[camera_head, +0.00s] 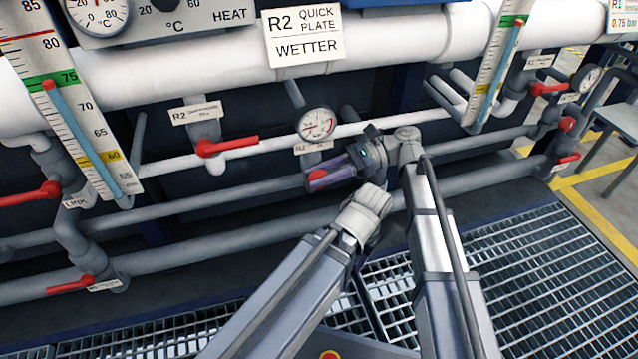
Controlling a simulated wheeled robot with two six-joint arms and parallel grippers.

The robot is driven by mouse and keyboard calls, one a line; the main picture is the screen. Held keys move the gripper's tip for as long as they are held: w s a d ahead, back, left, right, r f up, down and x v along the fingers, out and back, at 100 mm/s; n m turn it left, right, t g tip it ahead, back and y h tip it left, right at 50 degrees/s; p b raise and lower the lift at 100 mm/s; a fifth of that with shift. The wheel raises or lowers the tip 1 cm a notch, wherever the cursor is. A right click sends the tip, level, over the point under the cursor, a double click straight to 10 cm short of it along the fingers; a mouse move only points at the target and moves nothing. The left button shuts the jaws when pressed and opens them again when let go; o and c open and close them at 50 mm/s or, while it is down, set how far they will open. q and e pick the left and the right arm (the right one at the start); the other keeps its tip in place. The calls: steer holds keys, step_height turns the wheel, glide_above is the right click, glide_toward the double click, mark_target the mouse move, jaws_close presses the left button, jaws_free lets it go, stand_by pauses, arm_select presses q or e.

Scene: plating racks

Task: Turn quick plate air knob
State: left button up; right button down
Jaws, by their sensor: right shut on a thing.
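A red knob (317,179) sits on the pipework below a small round gauge (316,123). It shows only in part between the purple-grey fingers of my right gripper (322,178). The gripper reaches in from the right, its jaws pointing left, and is shut on the knob. The fingers hide most of the knob, so its angle cannot be told. A partly covered R2 label (312,147) is just above the gripper. The large sign (303,36) above reads "R2 QUICK PLATE WETTER". My left gripper cannot be made out.
A red lever (228,146) is left of the gauge on a white pipe. More red levers (40,193) are at the far left, others (549,88) at the right. Scaled tubes (75,125) stand left and right. Grating (540,270) covers the floor below.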

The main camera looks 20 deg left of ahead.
steer(key=shift+g+y+b, duration=0.3)
steer(key=shift+y+b, duration=0.1)
steer(key=c, duration=0.8)
jaws_free()
steer(key=shift+c, duration=0.2)
steer(key=shift+w, duration=0.1)
steer(key=p+v, duration=0.1)
steer(key=v, duration=0.6)
steer(key=shift+w+d, duration=0.15)
steer(key=shift+d, duration=0.2)
